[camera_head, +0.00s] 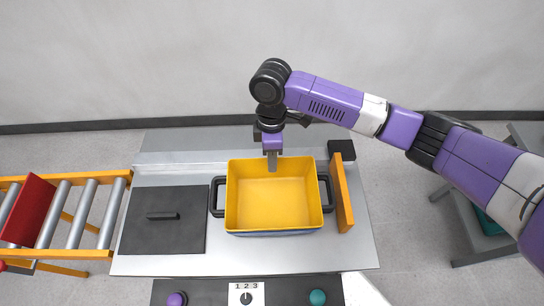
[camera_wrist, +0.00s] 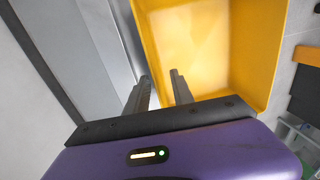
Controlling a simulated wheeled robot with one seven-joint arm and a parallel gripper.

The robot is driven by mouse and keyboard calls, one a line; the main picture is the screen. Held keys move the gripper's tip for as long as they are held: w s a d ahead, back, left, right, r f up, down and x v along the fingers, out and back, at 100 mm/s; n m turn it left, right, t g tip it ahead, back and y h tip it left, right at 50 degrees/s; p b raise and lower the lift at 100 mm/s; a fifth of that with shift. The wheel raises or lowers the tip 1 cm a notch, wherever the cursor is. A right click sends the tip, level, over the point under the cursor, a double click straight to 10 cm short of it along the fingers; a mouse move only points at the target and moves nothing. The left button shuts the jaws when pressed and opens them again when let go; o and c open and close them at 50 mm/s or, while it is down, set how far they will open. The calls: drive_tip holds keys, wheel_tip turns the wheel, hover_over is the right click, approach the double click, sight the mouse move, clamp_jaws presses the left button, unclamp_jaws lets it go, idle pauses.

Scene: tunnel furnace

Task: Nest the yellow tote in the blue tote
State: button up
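The yellow tote (camera_head: 270,207) is an open, empty box on the metal bench. It sits level, and a thin blue-grey strip of the blue tote (camera_head: 276,233) shows below its front rim. The blue tote's dark handles stick out on both sides; most of its body is hidden by the yellow tote. My gripper (camera_head: 272,163) points down at the far rim of the yellow tote. In the wrist view, my gripper's fingers (camera_wrist: 160,83) are apart, one outside the yellow tote's wall (camera_wrist: 143,40) and one inside. Firm contact with the wall is not visible.
A dark plate (camera_head: 165,235) with a handle lies left of the totes. An orange upright board (camera_head: 343,195) and a black block (camera_head: 342,150) stand close on the right. A roller conveyor (camera_head: 72,215) holds a red panel at the far left. A control panel (camera_head: 246,293) lies in front.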

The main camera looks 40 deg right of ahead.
wheel_tip(320, 180, up, 13)
drive_tip(key=p, duration=0.8)
idle(0.8)
drive_tip(key=shift+w, duration=0.1)
idle(0.6)
